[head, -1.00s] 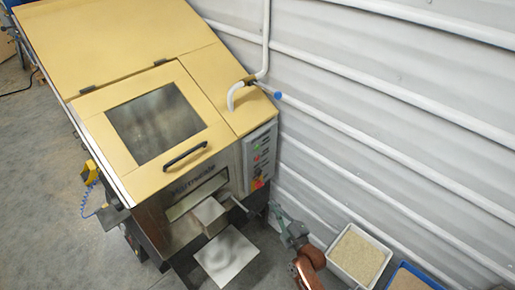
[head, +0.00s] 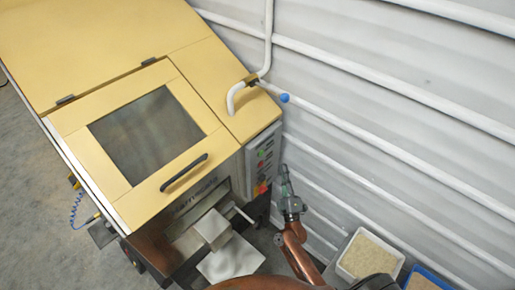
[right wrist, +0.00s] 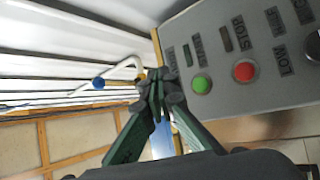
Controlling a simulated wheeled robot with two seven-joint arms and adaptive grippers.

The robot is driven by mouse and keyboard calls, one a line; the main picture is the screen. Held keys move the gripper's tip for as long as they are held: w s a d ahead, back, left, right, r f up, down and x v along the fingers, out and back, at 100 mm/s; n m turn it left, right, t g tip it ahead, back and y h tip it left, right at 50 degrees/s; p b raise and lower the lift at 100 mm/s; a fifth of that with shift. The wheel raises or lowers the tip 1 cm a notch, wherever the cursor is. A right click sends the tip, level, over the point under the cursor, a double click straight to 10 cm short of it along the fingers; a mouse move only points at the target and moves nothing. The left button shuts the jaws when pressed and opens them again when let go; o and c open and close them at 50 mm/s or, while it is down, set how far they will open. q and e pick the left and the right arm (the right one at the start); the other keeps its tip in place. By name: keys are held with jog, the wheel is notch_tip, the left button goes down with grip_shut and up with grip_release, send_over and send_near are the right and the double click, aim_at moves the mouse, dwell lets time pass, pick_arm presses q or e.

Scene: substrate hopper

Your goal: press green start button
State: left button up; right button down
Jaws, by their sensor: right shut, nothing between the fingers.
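The green button (right wrist: 201,85) sits on the grey control panel (right wrist: 228,108), left of a round red button (right wrist: 244,72), in the right wrist view. In the head view the panel (head: 252,176) is on the machine's right side, its buttons small. My right gripper (head: 284,168) is shut and empty, just right of the panel. In the right wrist view its closed fingertips (right wrist: 159,77) are near the panel's left edge, left of the green button. I cannot tell the gap in depth. My left gripper is not in view.
The yellow-topped machine (head: 90,55) has a black lid handle (head: 184,173). A white pipe with a blue end (head: 284,98) runs along the corrugated wall (head: 400,110) behind my gripper. A white bin of grain (head: 370,256) and a blue bin (head: 425,279) stand at lower right.

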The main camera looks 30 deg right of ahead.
aim_at(262, 153)
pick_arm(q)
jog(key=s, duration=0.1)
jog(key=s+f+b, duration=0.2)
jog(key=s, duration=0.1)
pick_arm(e)
jog(key=w+a, duration=0.3)
jog(key=w, duration=0.4)
jog(key=shift+w+a, duration=0.15)
jog(key=shift+w, duration=0.2)
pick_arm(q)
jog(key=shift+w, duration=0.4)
pick_arm(e)
jog(key=shift+r, duration=0.1)
dwell(0.7)
pick_arm(q)
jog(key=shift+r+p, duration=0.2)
jog(key=shift+p, duration=0.1)
pick_arm(e)
jog(key=shift+w+a, duration=0.15)
jog(key=shift+w, duration=0.25)
